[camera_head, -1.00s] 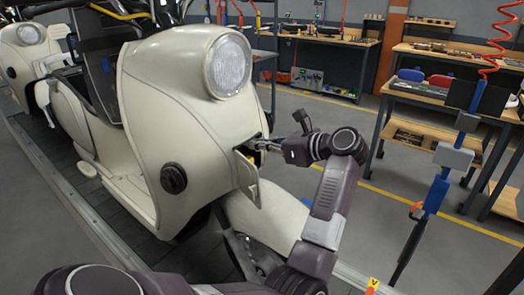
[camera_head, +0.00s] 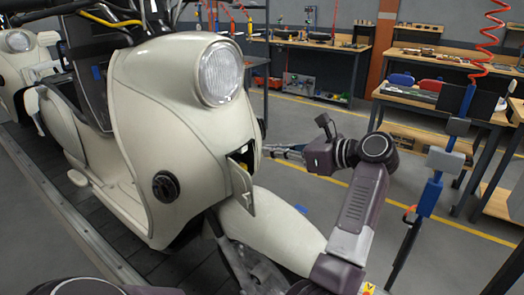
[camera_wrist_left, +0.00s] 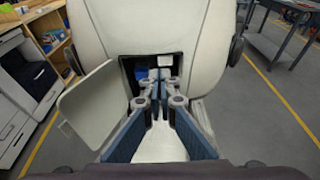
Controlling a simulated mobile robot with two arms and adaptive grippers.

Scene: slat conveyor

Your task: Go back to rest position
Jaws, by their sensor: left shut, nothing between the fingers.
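My left gripper (camera_head: 283,150) is just to the right of the scooter's front, level with a small opening and apart from it. In the left wrist view, its blue-grey fingers (camera_wrist_left: 159,78) are together with nothing held between them, in front of the opening. The cream scooter (camera_head: 165,110) has a round headlight. Its small hatch door (camera_head: 240,188) hangs open; the door also shows in the left wrist view (camera_wrist_left: 92,105). The opening's inside is dark, partly hidden behind the fingers, with something blue and something white showing. My right gripper is not in view.
The scooter stands on a slat conveyor with a metal side rail (camera_head: 75,220). A second cream scooter (camera_head: 20,75) is behind it. Workbenches (camera_head: 440,97) and a blue tool post (camera_head: 432,195) with a red coiled hose stand at the right. The grey floor between is clear.

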